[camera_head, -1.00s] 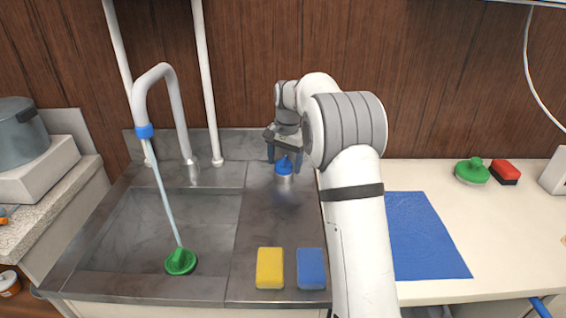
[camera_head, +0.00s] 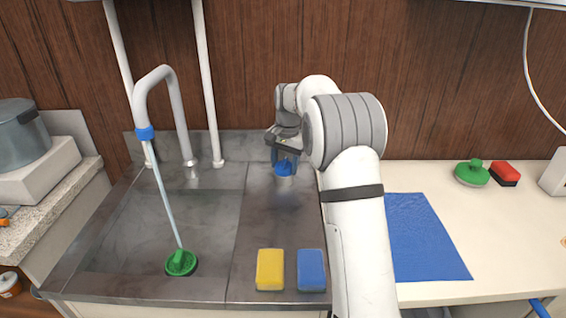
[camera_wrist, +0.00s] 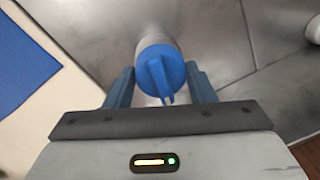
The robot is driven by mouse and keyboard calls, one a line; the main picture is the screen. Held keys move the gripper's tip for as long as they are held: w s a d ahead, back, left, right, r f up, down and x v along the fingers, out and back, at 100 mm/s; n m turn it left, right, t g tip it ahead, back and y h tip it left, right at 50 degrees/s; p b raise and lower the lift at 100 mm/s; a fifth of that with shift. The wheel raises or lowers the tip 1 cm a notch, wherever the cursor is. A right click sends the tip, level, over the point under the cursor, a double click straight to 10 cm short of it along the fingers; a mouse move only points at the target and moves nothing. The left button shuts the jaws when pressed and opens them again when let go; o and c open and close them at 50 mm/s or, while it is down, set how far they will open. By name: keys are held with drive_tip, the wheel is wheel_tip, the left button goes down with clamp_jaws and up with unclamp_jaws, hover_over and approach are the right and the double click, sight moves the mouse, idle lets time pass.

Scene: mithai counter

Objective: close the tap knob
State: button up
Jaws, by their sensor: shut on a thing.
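The tap knob (camera_head: 284,170) is a round blue cap with a raised grip bar, on a short metal stem at the back of the steel counter. In the wrist view the knob (camera_wrist: 150,62) is centred, with its bar pointing toward my gripper's palm. My gripper (camera_head: 286,158) is lowered onto the knob and shut on it, one blue finger on each side; it shows the same in the wrist view (camera_wrist: 160,76). The grey tap spout (camera_head: 160,75) has a blue ring, and a pale blue stream (camera_head: 166,205) runs from it into the sink.
The sink (camera_head: 130,230) holds a green plug (camera_head: 180,262) under the stream. A yellow sponge (camera_head: 270,269) and a blue sponge (camera_head: 311,270) lie at the counter's front. A blue mat (camera_head: 425,240), green scrubber (camera_head: 472,173) and red sponge (camera_head: 504,172) lie right of my arm.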

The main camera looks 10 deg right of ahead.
sight(286, 161)
drive_tip(key=shift+r+n+p, duration=0.25)
drive_tip(key=shift+n+p, duration=0.5)
drive_tip(key=shift+n, duration=0.15)
drive_tip(key=shift+w+f+n+p, duration=0.1)
drive_tip(key=shift+f+n+p, duration=0.15)
drive_tip(key=shift+n, duration=0.45)
drive_tip(key=o, duration=1)
drive_tip(key=shift+c, duration=0.2)
drive_tip(key=shift+d+r, duration=0.15)
drive_tip(key=shift+r, duration=1.8)
drive_tip(key=shift+d+r, duration=0.1)
drive_tip(key=shift+r, duration=1.85)
